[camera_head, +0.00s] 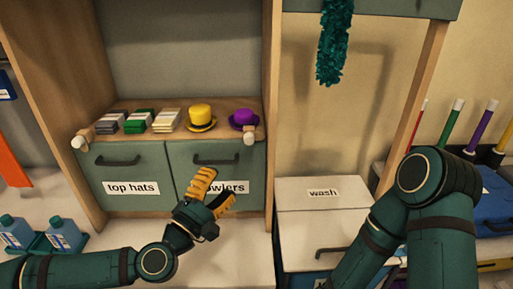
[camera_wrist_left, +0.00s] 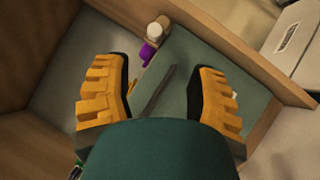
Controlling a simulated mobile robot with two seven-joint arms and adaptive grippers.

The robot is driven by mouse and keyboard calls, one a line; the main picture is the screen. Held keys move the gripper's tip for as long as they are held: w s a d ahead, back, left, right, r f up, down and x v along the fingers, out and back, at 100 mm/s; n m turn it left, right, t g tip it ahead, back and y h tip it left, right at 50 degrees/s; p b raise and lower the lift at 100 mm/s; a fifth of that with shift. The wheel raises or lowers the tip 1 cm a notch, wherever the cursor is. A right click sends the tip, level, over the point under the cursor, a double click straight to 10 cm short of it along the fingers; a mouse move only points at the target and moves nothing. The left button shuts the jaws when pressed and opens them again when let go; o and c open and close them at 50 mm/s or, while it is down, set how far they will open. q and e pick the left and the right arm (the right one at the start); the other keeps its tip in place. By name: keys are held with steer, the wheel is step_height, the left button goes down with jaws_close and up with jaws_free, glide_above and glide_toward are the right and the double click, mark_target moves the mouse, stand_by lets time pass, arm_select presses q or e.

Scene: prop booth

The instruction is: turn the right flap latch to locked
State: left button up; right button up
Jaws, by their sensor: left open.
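The right flap latch (camera_head: 249,133) is a small wooden piece with a pale end at the upper right corner of the right flap (camera_head: 182,160). It also shows in the left wrist view (camera_wrist_left: 155,30), beyond the fingertips. Its exact turn is too small to tell. My right gripper is out of view.
The left flap (camera_head: 110,175), "top hats", has its own latch (camera_head: 82,138). A purple hat (camera_head: 243,118) and yellow hat (camera_head: 200,116) sit on the shelf above. A white "wash" box (camera_head: 318,208) stands right of the cabinet. Blue bottles (camera_head: 64,234) stand at lower left.

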mark_target(248, 141)
arm_select(q)
steer(key=x, duration=1.3)
steer(key=shift+w+r+b, duration=0.3)
steer(key=shift+w+r, duration=0.05)
steer(key=shift+r, duration=0.15)
steer(key=shift+a, duration=0.1)
jaws_close()
